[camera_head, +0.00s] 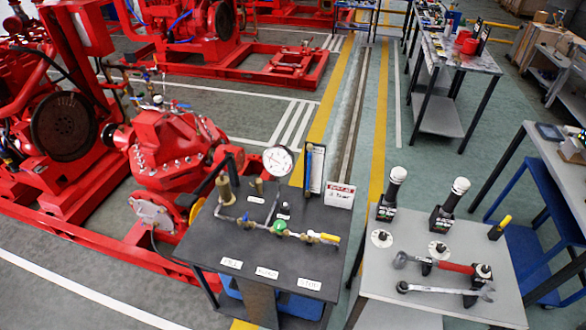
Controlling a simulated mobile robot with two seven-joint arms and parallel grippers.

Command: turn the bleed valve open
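A pipe assembly stands on a dark-topped table (215,245) in the middle of the view. It carries a round white pressure gauge (278,159), a brass cylinder (225,190), a green valve body (280,226) and a yellow-handled valve (329,238) at its right end. Neither of my grippers shows in the view.
A light grey table (380,265) at right holds a red-handled wrench (440,264), another wrench (440,289) and two black stands with white-topped cylinders (450,205). A red pump (170,140) on a red frame stands behind left. The floor is open at lower left.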

